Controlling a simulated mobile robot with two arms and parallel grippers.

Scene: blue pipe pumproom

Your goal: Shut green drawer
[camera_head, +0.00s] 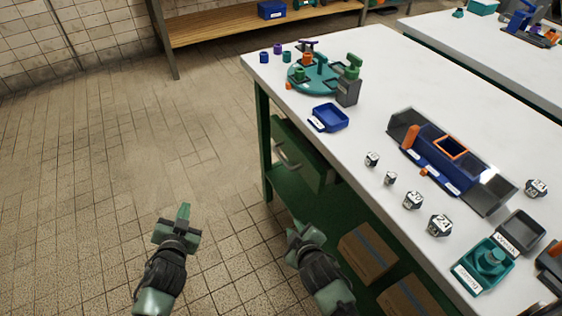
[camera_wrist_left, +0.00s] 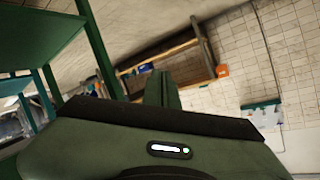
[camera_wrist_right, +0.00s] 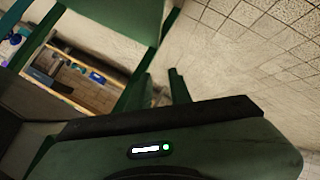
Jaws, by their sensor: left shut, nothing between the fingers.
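The green drawer (camera_head: 305,157) is under the near left end of the white workbench, with a pale bar handle (camera_head: 287,157) on its front. Its front faces the open floor; I cannot tell exactly how far it stands out. My left gripper (camera_head: 184,212) is shut and empty over the tiled floor, left of the drawer and apart from it. Its closed fingers also show in the left wrist view (camera_wrist_left: 162,88). My right gripper (camera_head: 297,230) looks open and empty, below the drawer in the head view and apart from the handle. Its spread fingers show in the right wrist view (camera_wrist_right: 160,90).
The workbench (camera_head: 380,90) carries a teal turntable (camera_head: 312,80), a blue tray (camera_head: 330,117), a blue holder and several labelled nuts. Cardboard boxes (camera_head: 367,253) lie on its lower shelf. A green leg (camera_head: 262,140) stands beside the drawer. The floor at left is clear.

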